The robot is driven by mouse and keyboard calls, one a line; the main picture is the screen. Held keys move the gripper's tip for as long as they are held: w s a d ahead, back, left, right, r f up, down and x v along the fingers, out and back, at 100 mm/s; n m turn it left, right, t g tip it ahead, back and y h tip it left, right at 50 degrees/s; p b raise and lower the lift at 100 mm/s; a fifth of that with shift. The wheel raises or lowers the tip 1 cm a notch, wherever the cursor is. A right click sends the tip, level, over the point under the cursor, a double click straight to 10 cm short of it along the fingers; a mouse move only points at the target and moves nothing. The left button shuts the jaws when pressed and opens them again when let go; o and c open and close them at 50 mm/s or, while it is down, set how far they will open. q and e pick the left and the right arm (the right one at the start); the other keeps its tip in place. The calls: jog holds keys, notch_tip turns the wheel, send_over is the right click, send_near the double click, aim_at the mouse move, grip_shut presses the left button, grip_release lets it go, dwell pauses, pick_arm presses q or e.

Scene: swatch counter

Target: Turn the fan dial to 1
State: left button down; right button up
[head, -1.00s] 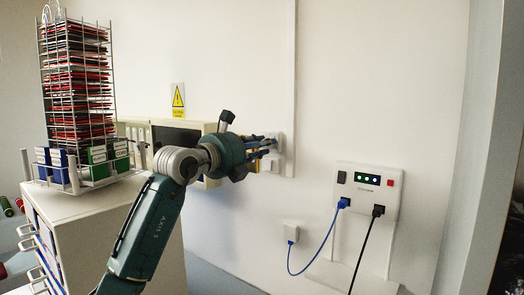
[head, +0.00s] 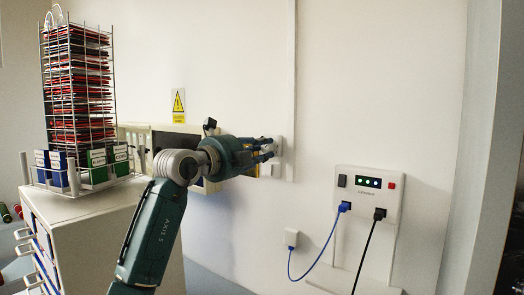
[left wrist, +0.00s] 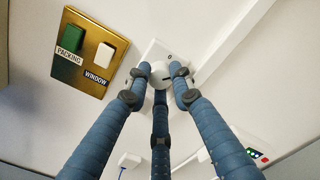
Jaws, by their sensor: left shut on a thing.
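The fan dial (left wrist: 161,74) is a round white knob on a white wall plate (left wrist: 157,49), with a "0" mark beside it in the left wrist view. The fingers of my left gripper (left wrist: 160,78) close around the knob from several sides and are shut on it. They hide much of the knob, and I cannot tell which number it points to. In the head view my left gripper (head: 271,148) reaches to the wall at the white plate (head: 279,146), and the knob is hidden behind the fingers. My right gripper is in neither view.
A brass plate (left wrist: 104,59) with a green "PACKING" switch (left wrist: 71,38) and a white "WINDOW" switch (left wrist: 97,47) is close beside the dial. A socket panel (head: 369,187) with blue and black cables is to the right. A cabinet (head: 85,205) with a swatch rack (head: 80,100) stands left.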

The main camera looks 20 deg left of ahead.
pick_arm(q)
jog(key=shift+d+f, duration=0.1)
jog(key=shift+f, duration=0.25)
jog(key=c, duration=1.5)
grip_release()
jog(key=shift+r, duration=0.2)
jog(key=v, duration=1.2)
